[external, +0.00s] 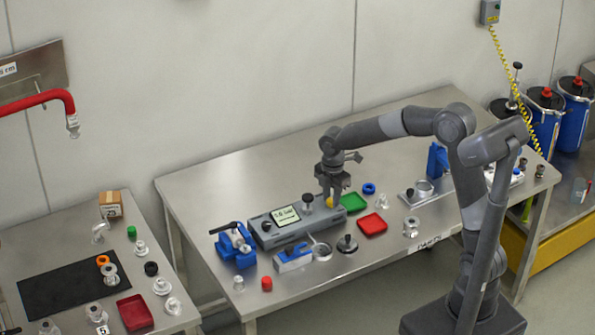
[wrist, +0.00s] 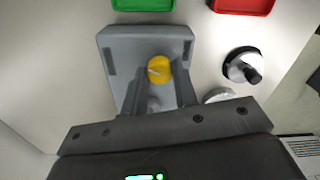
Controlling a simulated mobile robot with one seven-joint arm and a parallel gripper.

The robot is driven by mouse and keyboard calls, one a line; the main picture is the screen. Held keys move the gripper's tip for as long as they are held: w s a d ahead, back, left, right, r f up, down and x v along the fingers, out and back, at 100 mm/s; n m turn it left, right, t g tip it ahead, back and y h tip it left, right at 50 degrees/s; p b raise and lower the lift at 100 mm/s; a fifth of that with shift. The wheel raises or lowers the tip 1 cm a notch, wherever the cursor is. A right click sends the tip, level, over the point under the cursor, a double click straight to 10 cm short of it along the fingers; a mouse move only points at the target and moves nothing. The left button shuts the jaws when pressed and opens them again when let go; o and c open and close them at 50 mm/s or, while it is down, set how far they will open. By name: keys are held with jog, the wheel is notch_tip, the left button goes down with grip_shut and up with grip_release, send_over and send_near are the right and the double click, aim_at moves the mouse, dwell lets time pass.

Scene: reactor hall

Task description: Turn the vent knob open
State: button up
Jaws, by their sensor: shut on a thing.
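The vent knob appears to be the yellow knob (wrist: 159,69) with a pale pointer mark, on the end of a grey instrument box (wrist: 117,50). In the external view the yellow knob (external: 329,203) is partly hidden by my gripper (external: 333,199), which points down over the right end of the box (external: 283,237). The box also carries a lit display (external: 285,217) and a black-topped knob (external: 307,201). In the wrist view my gripper (wrist: 158,82) has one finger on each side of the yellow knob and is shut on it.
A green tray (external: 353,203) and a red tray (external: 372,225) lie close to the box's right end. A blue clamp-like fitting (external: 236,246) stands at its left. Small metal parts stand along the front. The table behind the box is clear.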

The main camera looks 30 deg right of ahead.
jog(key=m, duration=0.4)
jog(key=shift+m, duration=0.3)
jog(key=m, duration=0.5)
jog(key=shift+m, duration=0.3)
jog(key=m, duration=0.9)
jog(key=shift+m, duration=0.3)
jog(key=o, duration=1)
jog(key=shift+r, duration=0.1)
